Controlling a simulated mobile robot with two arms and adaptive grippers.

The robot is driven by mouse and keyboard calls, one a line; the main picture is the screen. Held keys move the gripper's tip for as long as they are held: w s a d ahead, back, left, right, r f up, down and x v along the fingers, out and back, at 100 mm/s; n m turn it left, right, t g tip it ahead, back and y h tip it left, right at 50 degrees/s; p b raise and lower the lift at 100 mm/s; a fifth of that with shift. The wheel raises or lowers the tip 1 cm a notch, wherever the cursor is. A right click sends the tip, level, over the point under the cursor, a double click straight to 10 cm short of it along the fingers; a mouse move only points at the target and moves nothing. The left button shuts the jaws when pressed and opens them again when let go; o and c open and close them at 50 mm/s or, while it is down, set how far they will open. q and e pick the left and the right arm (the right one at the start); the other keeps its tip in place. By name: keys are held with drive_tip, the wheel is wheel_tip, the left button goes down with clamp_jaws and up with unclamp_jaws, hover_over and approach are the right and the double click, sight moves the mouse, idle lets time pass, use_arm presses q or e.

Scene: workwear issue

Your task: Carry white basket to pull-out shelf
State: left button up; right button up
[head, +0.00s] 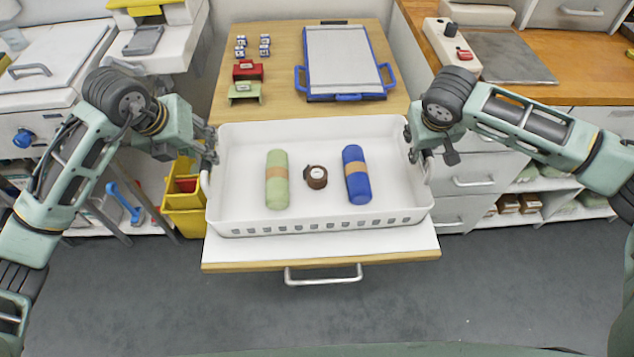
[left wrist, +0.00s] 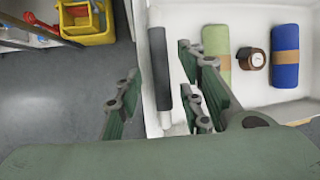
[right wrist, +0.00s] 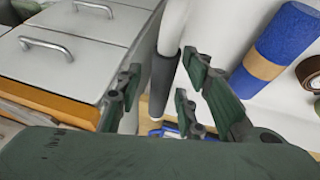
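The white basket (head: 320,222) sits level over the pulled-out shelf (head: 400,243), with a strip of the shelf bare in front. In it lie a green roll (head: 277,195), a brown round item with a white dial (head: 316,177) and a blue roll (head: 358,187), each roll with a tan band. My left gripper (left wrist: 160,95) is open, its fingers either side of the basket's dark left handle grip (left wrist: 159,68). My right gripper (right wrist: 158,90) is open, its fingers either side of the dark right handle grip (right wrist: 164,82). Gaps show between fingers and grips.
Behind the basket, a wooden counter (head: 285,50) holds a blue-framed board (head: 345,62), a red piece (head: 248,71), a green piece (head: 245,93) and several small blue-white items. A yellow bin (head: 185,215) stands left of the shelf. Drawers (head: 475,178) stand right. The floor in front is clear.

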drive_tip(key=shift+r, duration=0.1)
use_arm(q)
drive_tip(key=v, duration=0.8)
use_arm(e)
drive_tip(key=v, duration=1.2)
